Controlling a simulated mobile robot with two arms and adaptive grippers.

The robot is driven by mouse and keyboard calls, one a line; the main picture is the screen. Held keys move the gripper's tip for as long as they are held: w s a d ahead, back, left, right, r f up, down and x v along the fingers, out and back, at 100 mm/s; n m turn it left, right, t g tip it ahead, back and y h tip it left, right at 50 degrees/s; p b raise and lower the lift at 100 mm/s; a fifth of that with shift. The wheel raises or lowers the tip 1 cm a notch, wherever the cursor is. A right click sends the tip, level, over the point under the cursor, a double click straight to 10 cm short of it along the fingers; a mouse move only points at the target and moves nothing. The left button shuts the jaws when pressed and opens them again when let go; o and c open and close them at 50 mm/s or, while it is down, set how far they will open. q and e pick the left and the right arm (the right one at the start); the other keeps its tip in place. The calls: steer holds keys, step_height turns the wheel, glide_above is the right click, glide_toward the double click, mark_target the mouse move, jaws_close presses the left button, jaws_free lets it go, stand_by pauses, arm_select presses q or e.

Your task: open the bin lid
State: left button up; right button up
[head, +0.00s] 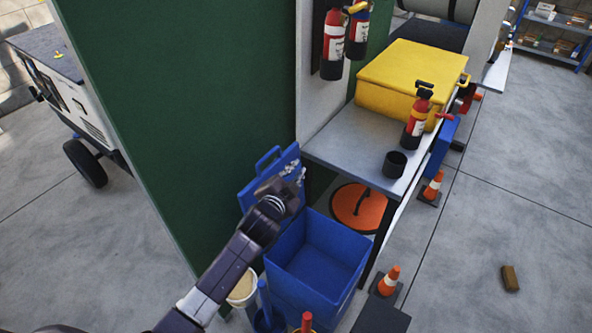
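The blue bin (318,262) stands on the floor below the grey table, and its empty-looking inside shows from above. Its blue lid (258,190) is raised and stands up at the back left side, near the green wall. A loop handle shows at the lid's top edge. My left gripper (291,168) is at the lid's inner face, and my arm covers the lid's lower part. Its fingers are small and overlap the lid, so whether they touch or grip it is unclear. My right gripper is not in view.
A grey table (350,140) holds a yellow case (400,80), a fire extinguisher (417,115) and a black cup (395,164). A green wall (180,100) rises behind the lid. A bucket (243,290) and traffic cones (388,281) stand nearby. The right floor is mostly clear.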

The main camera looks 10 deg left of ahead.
arm_select(q)
jaws_close()
steer(key=shift+c, duration=0.9)
jaws_free()
steer(key=o, duration=0.7)
steer(key=v, duration=1.2)
steer(key=shift+r, duration=0.1)
